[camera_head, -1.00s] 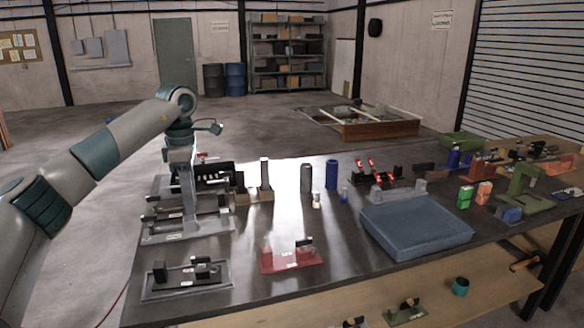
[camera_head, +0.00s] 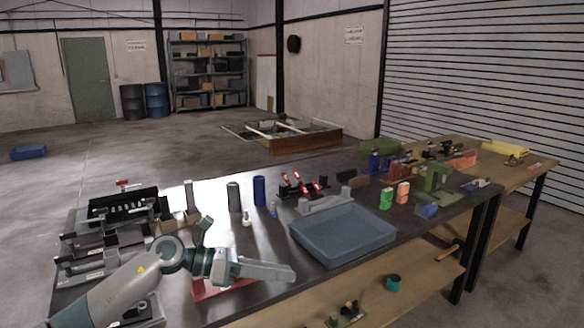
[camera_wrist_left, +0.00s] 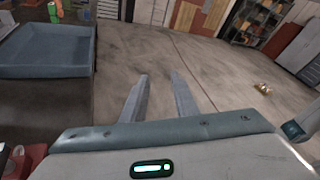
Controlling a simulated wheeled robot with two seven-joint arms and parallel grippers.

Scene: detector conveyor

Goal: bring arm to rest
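My left arm comes in from the lower left in the head view. Its gripper (camera_head: 288,272) points right, over the front of the dark table (camera_head: 262,215), with a red fixture (camera_head: 205,292) partly hidden behind the arm. In the left wrist view the two fingers of my left gripper (camera_wrist_left: 159,76) stand apart with nothing between them, against the bare floor. My right gripper is not in view.
A blue tray (camera_head: 345,262) lies right of the gripper on the table. Grey fixtures (camera_head: 90,268) stand at the left, close to my arm. Two cylinders, dark (camera_head: 234,197) and blue (camera_head: 259,191), stand behind. A lower wooden shelf (camera_head: 365,300) runs along the front.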

